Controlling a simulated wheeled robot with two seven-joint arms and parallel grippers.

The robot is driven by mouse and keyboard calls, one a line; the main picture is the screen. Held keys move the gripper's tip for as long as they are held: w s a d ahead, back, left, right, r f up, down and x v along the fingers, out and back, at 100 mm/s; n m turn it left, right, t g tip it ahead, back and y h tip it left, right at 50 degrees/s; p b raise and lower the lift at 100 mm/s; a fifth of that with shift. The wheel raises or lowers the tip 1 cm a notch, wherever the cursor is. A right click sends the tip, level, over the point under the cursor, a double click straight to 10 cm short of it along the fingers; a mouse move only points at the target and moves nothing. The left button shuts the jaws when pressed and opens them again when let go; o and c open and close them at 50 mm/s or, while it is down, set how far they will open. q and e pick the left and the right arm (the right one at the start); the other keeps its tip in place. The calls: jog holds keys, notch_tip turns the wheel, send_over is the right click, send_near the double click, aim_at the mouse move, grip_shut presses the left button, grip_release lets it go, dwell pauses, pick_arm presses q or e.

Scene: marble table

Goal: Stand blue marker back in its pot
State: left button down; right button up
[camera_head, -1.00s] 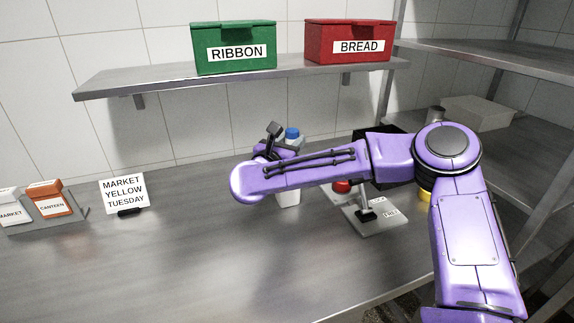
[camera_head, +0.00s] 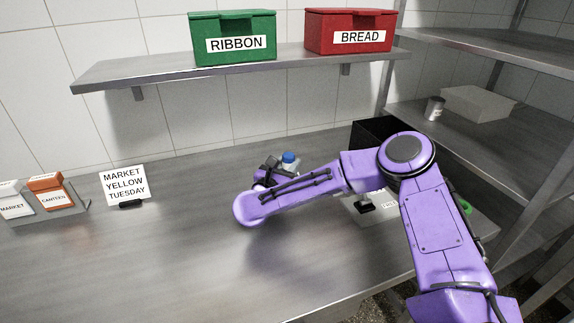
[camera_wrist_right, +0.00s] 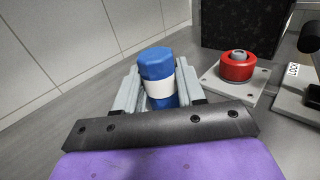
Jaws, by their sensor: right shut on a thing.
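The blue marker (camera_wrist_right: 157,66) is a thick blue cylinder with a white band, standing roughly upright between the fingers of my right gripper (camera_wrist_right: 158,80) in the right wrist view. The gripper is shut on it. In the head view only the blue top (camera_head: 288,157) of the marker shows, behind my right forearm. My right gripper (camera_head: 269,172) is mostly hidden there by its own arm. I cannot tell whether the marker's lower end touches anything. No pot can be made out in either view. My left gripper is not in view.
A red knob (camera_wrist_right: 237,66) on a grey plate stands right of the marker, beside a plate labelled LOCK (camera_wrist_right: 294,75). A black box (camera_wrist_right: 240,22) stands behind. A sign (camera_head: 124,184) and labelled cartons (camera_head: 50,193) are at left. The middle-left tabletop (camera_head: 150,260) is clear.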

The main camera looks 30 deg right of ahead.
jog(key=shift+f, duration=0.2)
jog(key=o, duration=1.1)
jog(key=shift+c, duration=0.2)
jog(key=shift+r, duration=0.1)
jog(key=shift+r+p, duration=0.15)
jog(key=shift+p, duration=0.5)
jog(key=a+b, duration=0.1)
jog(key=s+a, duration=0.1)
jog(key=a+f+b, duration=0.1)
jog(key=shift+s+a+b, duration=0.2)
jog(key=shift+s+b, duration=0.15)
jog(key=b+v, duration=0.1)
jog(key=v, duration=0.4)
jog(key=shift+a+r, duration=0.2)
jog(key=shift+a, duration=0.15)
jog(key=shift+s+a, duration=0.4)
jog(key=shift+s, duration=0.05)
